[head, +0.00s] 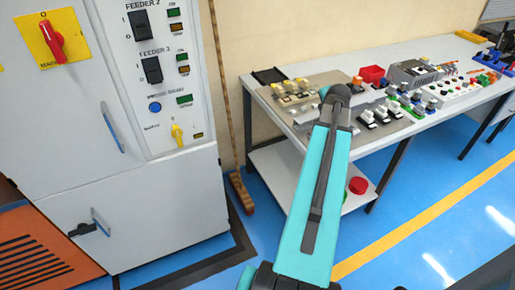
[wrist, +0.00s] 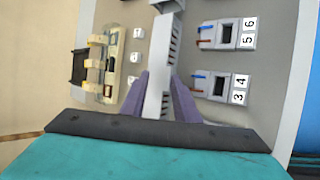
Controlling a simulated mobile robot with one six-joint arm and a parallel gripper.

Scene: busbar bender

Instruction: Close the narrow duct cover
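In the wrist view a narrow pale strip, which looks like the narrow duct cover (wrist: 159,88), runs up the middle of a grey panel (wrist: 222,112). A slotted duct side (wrist: 175,42) shows along its right edge. My gripper (wrist: 161,82) has one purple-grey finger on each side of the strip, with no clear gap to either side. It looks shut on the strip. The strip's lower end is between the fingers, near the dark bar of my gripper. In the head view my arm hides the gripper and the cover.
Terminal blocks (wrist: 222,87) stand right of the duct, and small parts on a tan plate (wrist: 113,60) stand left. In the head view a workbench (head: 437,112) carries several devices. A grey cabinet (head: 150,200) and a broom (head: 241,192) stand left. The blue floor (head: 415,185) at right is clear.

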